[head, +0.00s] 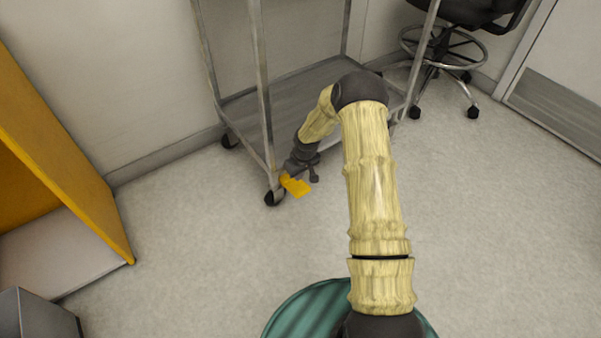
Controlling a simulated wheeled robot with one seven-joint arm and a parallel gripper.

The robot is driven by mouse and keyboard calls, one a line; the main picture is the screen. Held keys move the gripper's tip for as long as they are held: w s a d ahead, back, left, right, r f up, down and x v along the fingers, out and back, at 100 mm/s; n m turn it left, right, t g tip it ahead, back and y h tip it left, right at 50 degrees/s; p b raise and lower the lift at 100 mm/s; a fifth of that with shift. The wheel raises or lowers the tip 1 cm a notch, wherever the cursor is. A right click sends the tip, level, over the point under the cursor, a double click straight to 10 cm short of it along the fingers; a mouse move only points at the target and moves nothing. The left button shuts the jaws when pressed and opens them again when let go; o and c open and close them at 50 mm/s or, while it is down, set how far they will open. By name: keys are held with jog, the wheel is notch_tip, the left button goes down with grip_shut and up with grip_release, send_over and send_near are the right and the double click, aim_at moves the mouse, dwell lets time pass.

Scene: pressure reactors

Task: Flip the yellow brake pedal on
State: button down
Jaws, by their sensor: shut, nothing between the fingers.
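The yellow brake pedal (297,187) is low at the front caster of a metal cart, just above the floor. My gripper (296,171), dark grey at the end of my wood-patterned arm, is right at the pedal's upper edge. The gripper is shut with nothing held. Its fingertips are small and partly hidden, so I cannot tell whether they touch the pedal. The pedal's tilt is hard to judge at this size.
The metal cart (262,95) has thin upright posts and a low shelf close to my arm. A yellow cabinet (62,140) stands at left, and a wheeled stool (440,68) at back right. The floor (190,245) in front is clear.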

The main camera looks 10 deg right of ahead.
aim_at(305, 193)
jog(key=shift+s+d+f+b, duration=0.15)
jog(key=shift+f+b, duration=0.35)
jog(key=shift+f, duration=0.3)
jog(key=shift+s+f+b, duration=0.15)
jog(key=shift+f+b, duration=0.3)
jog(key=shift+f, duration=0.3)
jog(key=shift+s+d+f+p, duration=0.15)
jog(key=shift+s+f+p, duration=0.25)
jog(key=shift+f+p, duration=0.1)
jog(key=shift+f, duration=0.15)
jog(key=shift+s+d+f+t+y, duration=0.15)
jog(key=shift+f+t+y, duration=0.15)
jog(key=shift+t, duration=0.4)
jog(key=shift+s+a+f+t+y, duration=0.1)
jog(key=shift+s+f+t+y, duration=0.2)
jog(key=shift+t, duration=0.4)
jog(key=shift+s+d+f+p, duration=0.1)
jog(key=shift+f+p, duration=0.3)
jog(key=shift+f, duration=0.25)
jog(key=shift+s+d+f+p, duration=0.1)
jog(key=shift+f+p, duration=0.3)
jog(key=shift+f, duration=0.2)
jog(key=shift+r, duration=0.1)
